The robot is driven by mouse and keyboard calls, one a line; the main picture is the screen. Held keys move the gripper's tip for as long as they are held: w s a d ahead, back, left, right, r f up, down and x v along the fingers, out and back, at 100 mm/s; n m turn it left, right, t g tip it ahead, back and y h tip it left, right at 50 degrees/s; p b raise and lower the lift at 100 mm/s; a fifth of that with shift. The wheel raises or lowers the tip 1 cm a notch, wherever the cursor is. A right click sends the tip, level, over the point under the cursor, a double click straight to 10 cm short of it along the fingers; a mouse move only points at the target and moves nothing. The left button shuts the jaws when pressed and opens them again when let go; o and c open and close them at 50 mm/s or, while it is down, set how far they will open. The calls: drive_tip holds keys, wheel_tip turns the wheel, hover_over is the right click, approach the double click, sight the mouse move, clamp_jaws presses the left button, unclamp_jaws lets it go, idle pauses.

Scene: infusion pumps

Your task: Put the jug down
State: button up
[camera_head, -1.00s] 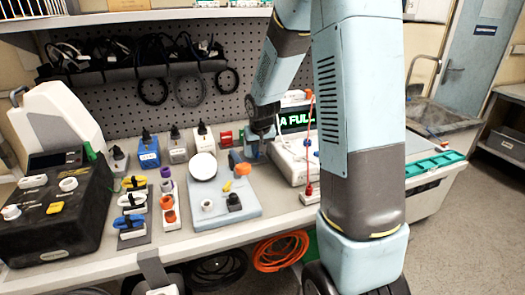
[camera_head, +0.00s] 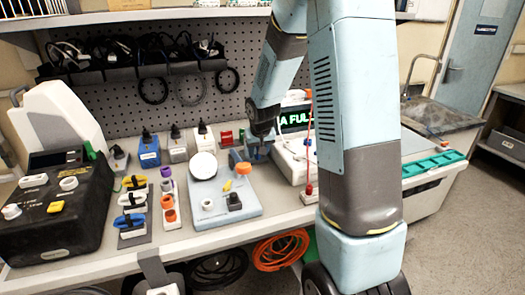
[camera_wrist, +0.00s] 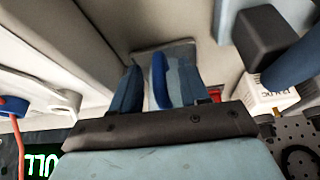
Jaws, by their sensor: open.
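A large white container with a handle at its upper left, which looks like the jug (camera_head: 62,115), stands at the left of the bench in the head view, behind a black case. My gripper (camera_head: 256,152) is far to its right, low over the bench beside the pale screen unit, and does not touch the jug. The jug cannot be made out in the wrist view. My arm hides part of the bench.
The black case (camera_head: 60,222) stands at front left. A pale blue-grey platform (camera_head: 225,207) with a white disc is left of my gripper. Several connectors and small bottles crowd the bench. The screen unit (camera_head: 292,165) is close on the right. A pegboard (camera_head: 200,105) stands behind.

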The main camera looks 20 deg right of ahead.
drive_tip(key=d+v, duration=0.1)
drive_tip(key=v, duration=1.1)
drive_tip(key=s+a+r, duration=0.1)
drive_tip(key=s+r, duration=0.2)
drive_tip(key=s, duration=0.6)
drive_tip(key=s+a+r, duration=0.1)
drive_tip(key=s+r, duration=0.3)
drive_tip(key=s, duration=0.5)
drive_tip(key=s+a+r+n+t, duration=0.1)
drive_tip(key=s+r, duration=0.3)
drive_tip(key=s, duration=0.5)
drive_tip(key=shift+s+r+y, duration=0.2)
drive_tip(key=shift+s+y, duration=0.1)
drive_tip(key=shift+s, duration=0.05)
drive_tip(key=shift+a, duration=0.1)
drive_tip(key=shift+c, duration=0.4)
